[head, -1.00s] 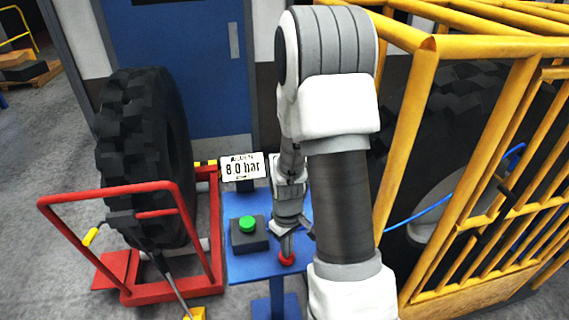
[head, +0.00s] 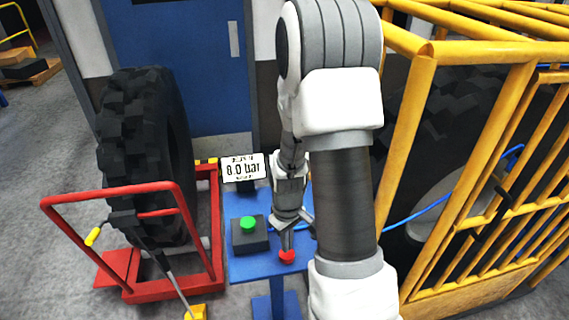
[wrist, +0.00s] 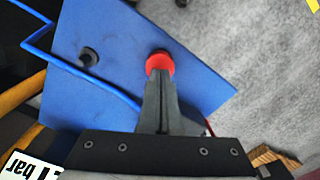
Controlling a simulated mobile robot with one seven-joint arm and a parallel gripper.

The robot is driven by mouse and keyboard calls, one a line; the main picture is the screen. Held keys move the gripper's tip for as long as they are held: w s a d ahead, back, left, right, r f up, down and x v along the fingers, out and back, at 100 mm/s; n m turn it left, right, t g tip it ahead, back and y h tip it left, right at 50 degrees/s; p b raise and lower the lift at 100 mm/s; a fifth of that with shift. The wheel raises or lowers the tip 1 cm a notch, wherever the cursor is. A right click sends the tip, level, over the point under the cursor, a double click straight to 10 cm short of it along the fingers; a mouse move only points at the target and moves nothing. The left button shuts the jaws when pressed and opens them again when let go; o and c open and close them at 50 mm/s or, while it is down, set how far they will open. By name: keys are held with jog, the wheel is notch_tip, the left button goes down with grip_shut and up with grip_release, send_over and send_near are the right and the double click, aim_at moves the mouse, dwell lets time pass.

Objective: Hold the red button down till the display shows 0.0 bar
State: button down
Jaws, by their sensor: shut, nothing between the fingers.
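The red button (head: 287,256) is at the front of a small blue stand (head: 247,268). It also shows in the wrist view as a round red cap (wrist: 159,62). My gripper (head: 287,248) is shut and empty, pointing down with its fingertips at the button. In the wrist view the fingertips (wrist: 158,74) overlap the near edge of the red cap; I cannot tell whether they press it. The display (head: 244,168) behind the stand reads 8.0 bar. Part of the display shows at the lower left of the wrist view (wrist: 30,166).
A green button (head: 248,222) on a dark box (head: 249,241) sits left of my gripper. A big tyre (head: 145,160) stands in a red frame (head: 215,255) at left. A yellow cage (head: 415,130) with another tyre is at right. A blue hose (head: 425,208) runs from the cage.

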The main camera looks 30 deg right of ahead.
jog(key=shift+r+p, duration=1.65)
jog(key=shift+r, duration=0.85)
jog(key=shift+d, duration=0.1)
